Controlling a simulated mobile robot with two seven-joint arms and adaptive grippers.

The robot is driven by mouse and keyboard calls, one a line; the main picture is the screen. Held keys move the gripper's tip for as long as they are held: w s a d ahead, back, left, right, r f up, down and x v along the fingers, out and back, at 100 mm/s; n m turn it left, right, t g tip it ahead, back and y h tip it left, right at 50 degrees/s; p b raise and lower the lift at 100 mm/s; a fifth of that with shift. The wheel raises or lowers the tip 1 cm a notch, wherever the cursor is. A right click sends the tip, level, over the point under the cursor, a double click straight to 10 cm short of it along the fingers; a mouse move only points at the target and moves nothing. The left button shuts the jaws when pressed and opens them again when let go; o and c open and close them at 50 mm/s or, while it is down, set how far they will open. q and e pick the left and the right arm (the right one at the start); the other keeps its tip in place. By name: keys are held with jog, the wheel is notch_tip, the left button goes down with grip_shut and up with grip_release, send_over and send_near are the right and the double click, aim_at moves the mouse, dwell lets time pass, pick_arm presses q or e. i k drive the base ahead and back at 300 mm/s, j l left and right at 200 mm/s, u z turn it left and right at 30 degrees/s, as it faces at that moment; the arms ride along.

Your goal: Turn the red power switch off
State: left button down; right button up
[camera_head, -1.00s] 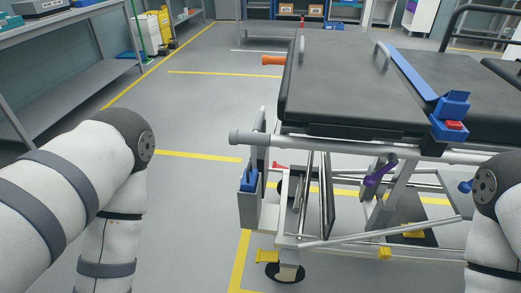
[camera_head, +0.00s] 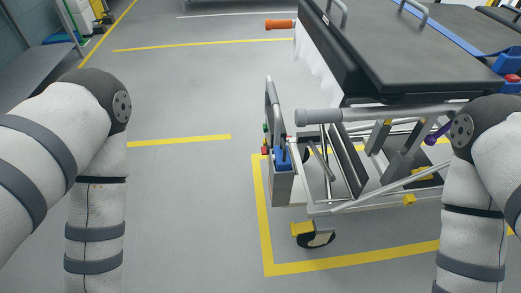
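A small red part (camera_head: 265,150) shows at the left edge of a grey box (camera_head: 283,187) on the near end of the stretcher. A green part (camera_head: 266,128) is just above it, and a blue piece (camera_head: 283,158) sits in the top of the box. The red part is too small to tell whether it is the power switch or how it is set. My two arms come in at the left and right edges, well apart from the box. Both grippers are out of view.
The stretcher (camera_head: 420,50) with a black mattress fills the upper right. Its low frame and a caster (camera_head: 317,240) stand inside yellow floor lines. The floor between my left arm and the stretcher is clear.

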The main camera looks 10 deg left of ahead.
aim_at(265, 150)
jog(key=j+z, duration=0.1)
jog(key=j, duration=0.3)
jog(key=i+j, duration=0.2)
jog(key=i, duration=0.25)
jog(key=i+j+z, duration=0.1)
jog(key=i, duration=0.4)
jog(key=j, duration=0.1)
